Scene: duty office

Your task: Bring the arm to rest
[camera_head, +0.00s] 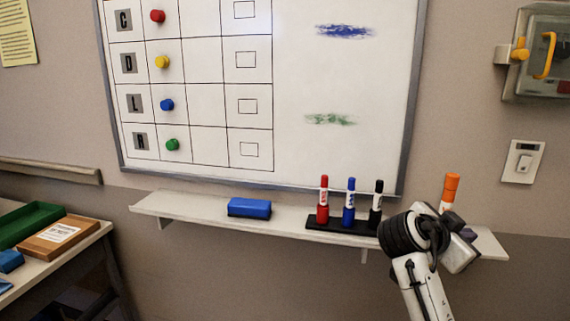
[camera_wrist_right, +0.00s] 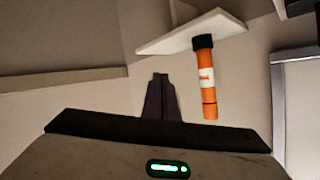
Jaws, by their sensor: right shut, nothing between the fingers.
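My right arm comes up from the bottom of the head view, and its gripper (camera_head: 460,250) is at the right part of the wall shelf (camera_head: 290,221). In the right wrist view the two fingers (camera_wrist_right: 161,95) are together with nothing between them. An orange marker (camera_head: 451,188) shows just behind and above the gripper in the head view, its lower part hidden. In the right wrist view the orange marker (camera_wrist_right: 206,78) is beside the fingertips, with a visible gap, its black end at the shelf (camera_wrist_right: 190,35). My left gripper is not in view.
A black holder (camera_head: 340,224) carries red (camera_head: 323,203), blue (camera_head: 348,205) and black (camera_head: 376,207) markers, close left of my right arm. A blue eraser (camera_head: 249,208) lies on the shelf. The whiteboard (camera_head: 345,80) is above. A side table (camera_head: 85,240) with trays stands at left.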

